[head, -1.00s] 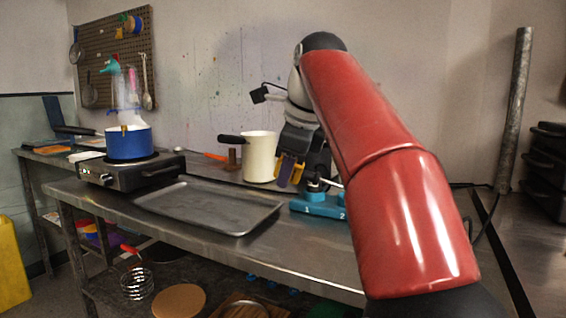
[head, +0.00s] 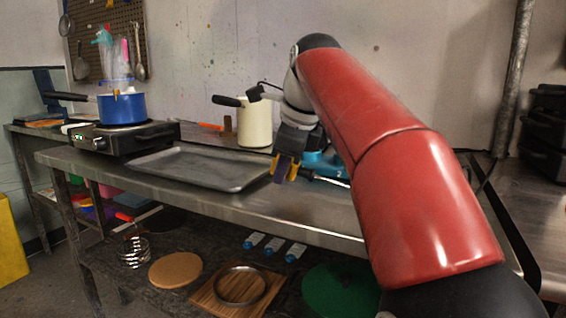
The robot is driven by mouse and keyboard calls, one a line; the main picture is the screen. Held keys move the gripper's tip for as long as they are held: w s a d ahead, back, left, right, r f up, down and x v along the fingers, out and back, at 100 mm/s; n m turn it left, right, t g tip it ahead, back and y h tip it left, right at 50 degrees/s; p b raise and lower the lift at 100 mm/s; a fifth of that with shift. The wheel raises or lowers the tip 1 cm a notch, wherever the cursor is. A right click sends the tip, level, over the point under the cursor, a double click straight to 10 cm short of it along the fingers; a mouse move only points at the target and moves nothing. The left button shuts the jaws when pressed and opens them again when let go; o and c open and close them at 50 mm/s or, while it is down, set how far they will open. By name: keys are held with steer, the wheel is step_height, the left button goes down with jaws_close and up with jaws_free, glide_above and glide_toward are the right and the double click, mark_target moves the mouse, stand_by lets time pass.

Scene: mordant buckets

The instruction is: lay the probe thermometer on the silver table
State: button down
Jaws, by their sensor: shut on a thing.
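My gripper (head: 287,170), with yellow-sided fingers, is shut on the probe thermometer (head: 326,179). It is above the front part of the silver table (head: 268,211), just right of the tray. The thermometer's dark handle is at the fingers, and its thin metal stem points right, nearly level. The fingers hide part of the handle. I cannot tell whether the stem touches the table top or hangs just above it. The blue numbered holder (head: 322,163) stands behind the stem, partly hidden by my red arm.
A grey tray (head: 205,167) lies left of my gripper. A cream pot (head: 255,124) stands behind. A blue pot (head: 121,107) sits on a hot plate (head: 121,138) at the left. The table's front strip is bare. A lower shelf holds a wooden board (head: 213,298) and other items.

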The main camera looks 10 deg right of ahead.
steer(key=shift+f, duration=0.35)
steer(key=c, duration=1.2)
jaws_free()
steer(key=shift+o, duration=0.2)
steer(key=p+v, duration=0.2)
steer(key=v, duration=0.6)
steer(key=shift+s+d+f, duration=0.1)
